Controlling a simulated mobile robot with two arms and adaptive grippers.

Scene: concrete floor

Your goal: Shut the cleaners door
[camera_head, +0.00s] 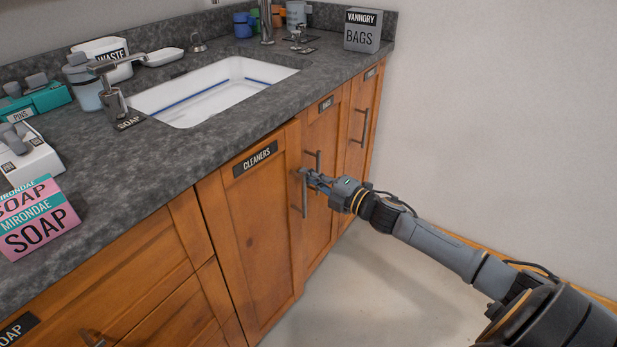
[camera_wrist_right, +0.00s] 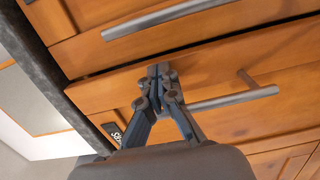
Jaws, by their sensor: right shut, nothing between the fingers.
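The cleaners door (camera_head: 245,235) is an orange wooden cabinet door under the sink, with a black CLEANERS label (camera_head: 255,159) near its top. It looks close to its frame; a dark line along its handle-side edge in the wrist view suggests it is slightly ajar. Its upright bar handle (camera_head: 304,194) is near the right edge. My right gripper (camera_head: 308,177) is shut and empty, in front of that edge by the handle. In the right wrist view, its closed fingertips (camera_wrist_right: 158,70) overlap the edge of the cleaners door (camera_wrist_right: 215,78); contact is unclear. My left gripper is out of view.
The bags door (camera_head: 325,165), with its own handle, adjoins on the right. The grey countertop (camera_head: 165,160) overhangs the doors and holds the white sink (camera_head: 210,98), soap boxes and several containers. Drawers (camera_head: 125,275) are to the left. The floor in front is clear.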

